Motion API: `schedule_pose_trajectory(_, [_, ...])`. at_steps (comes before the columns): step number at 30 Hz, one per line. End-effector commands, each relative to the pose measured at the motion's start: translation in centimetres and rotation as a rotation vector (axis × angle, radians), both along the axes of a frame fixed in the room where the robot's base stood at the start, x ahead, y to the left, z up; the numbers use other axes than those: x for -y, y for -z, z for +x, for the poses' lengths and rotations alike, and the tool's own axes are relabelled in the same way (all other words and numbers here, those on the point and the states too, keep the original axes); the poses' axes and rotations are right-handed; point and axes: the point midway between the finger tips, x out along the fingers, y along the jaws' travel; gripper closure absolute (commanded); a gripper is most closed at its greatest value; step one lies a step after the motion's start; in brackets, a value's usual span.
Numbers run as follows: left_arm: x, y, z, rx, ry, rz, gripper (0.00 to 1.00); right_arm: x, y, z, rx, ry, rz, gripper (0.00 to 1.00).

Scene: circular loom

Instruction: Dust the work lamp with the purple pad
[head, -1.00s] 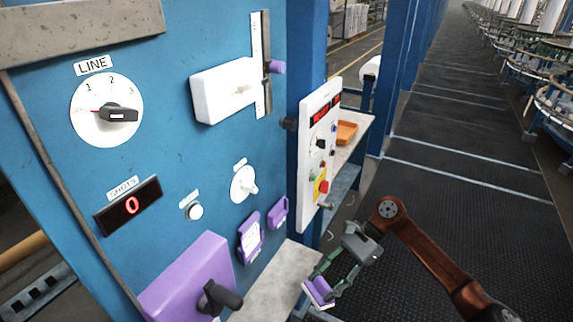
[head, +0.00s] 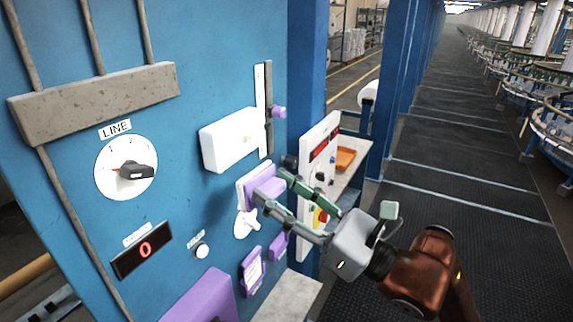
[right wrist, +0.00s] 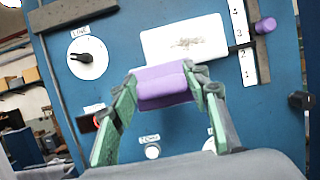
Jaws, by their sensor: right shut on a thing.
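The white box-shaped unit (head: 230,140) on the blue panel looks like the work lamp. In the right wrist view its front (right wrist: 210,30) bears a dark dusty smudge. My right gripper (head: 270,188) is shut on the purple pad (head: 264,183), which has a white side facing the panel. In the right wrist view the pad (right wrist: 162,92) spans between the two fingertips, just below the lamp's lower edge. In the head view the pad is below and right of the lamp. I cannot tell its distance from the panel. My left gripper is not in view.
A LINE dial (head: 126,167), a red digit display (head: 142,250) and a white knob (head: 246,224) are on the panel. A purple-knobbed slider (head: 279,112) stands right of the lamp. A white control box (head: 318,150) juts out at right. The aisle floor is clear.

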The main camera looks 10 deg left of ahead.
Motion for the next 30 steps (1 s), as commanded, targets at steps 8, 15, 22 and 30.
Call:
schedule_pose_trajectory(8, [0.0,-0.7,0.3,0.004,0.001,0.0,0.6,1.5,-4.8,-1.9,0.022,-0.057,0.062,0.77])
schedule_pose_trajectory(15, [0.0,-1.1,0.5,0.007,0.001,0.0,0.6,0.1,-5.0,-1.4,0.021,-0.061,0.064,0.77])
schedule_pose_trajectory(22, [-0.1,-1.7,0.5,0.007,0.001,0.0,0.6,-2.1,-5.1,-0.6,0.021,-0.06,0.064,0.77])
schedule_pose_trajectory(30, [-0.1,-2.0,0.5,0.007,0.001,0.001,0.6,-3.7,-5.0,0.0,0.023,-0.06,0.063,0.77])
